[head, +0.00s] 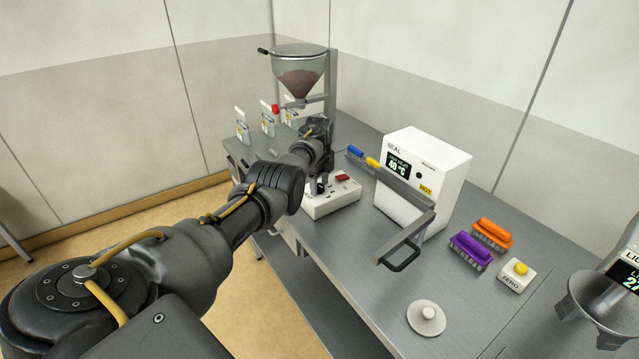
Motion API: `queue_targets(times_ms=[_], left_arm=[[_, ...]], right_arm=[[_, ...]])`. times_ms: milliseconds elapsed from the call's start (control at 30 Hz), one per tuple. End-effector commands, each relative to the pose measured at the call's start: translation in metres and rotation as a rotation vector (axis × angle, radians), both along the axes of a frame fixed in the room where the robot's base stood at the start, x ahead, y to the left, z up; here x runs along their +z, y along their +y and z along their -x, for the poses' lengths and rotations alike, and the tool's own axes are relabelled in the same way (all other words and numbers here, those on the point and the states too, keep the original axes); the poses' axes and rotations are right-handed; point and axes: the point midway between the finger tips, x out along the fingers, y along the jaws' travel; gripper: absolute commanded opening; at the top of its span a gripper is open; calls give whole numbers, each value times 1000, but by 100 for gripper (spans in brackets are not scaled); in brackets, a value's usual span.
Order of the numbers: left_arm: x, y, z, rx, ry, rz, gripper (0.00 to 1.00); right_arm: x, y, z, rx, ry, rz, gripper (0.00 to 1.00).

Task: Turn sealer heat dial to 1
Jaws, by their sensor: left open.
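The sealer (452,180) is a white box on the steel bench, marked SEAL, with a small display reading 40 °C and a yellow HOT label. A small dark round spot shows beside its display. A low white control box (345,199) with a red switch (342,177) sits to the left of the sealer. My right gripper is out of view.
A metal bar with a black handle (402,258) juts out before the sealer. A blue-and-yellow brush (357,153) lies behind the control box. Purple (470,250) and orange (492,234) brushes, a ZERO button box (516,275) and a round lid (426,318) lie right. A glass hopper (299,75) stands behind.

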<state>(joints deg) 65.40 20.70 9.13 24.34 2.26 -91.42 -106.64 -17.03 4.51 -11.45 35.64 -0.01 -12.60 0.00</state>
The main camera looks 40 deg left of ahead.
Motion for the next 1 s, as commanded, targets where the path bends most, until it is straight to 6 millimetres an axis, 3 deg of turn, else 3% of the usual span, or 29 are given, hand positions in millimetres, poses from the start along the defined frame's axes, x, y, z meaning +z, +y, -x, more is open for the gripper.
queue_targets(times_ms=[233, 600, 1000], left_arm=[[-1, 0, 0, 1, 0, 0, 53], [-1, 1, 0, 1, 0, 0, 9], [0, 0, 0, 95, 1, 1, 9]], right_arm=[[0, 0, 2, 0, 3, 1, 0], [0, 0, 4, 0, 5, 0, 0], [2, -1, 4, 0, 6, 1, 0]])
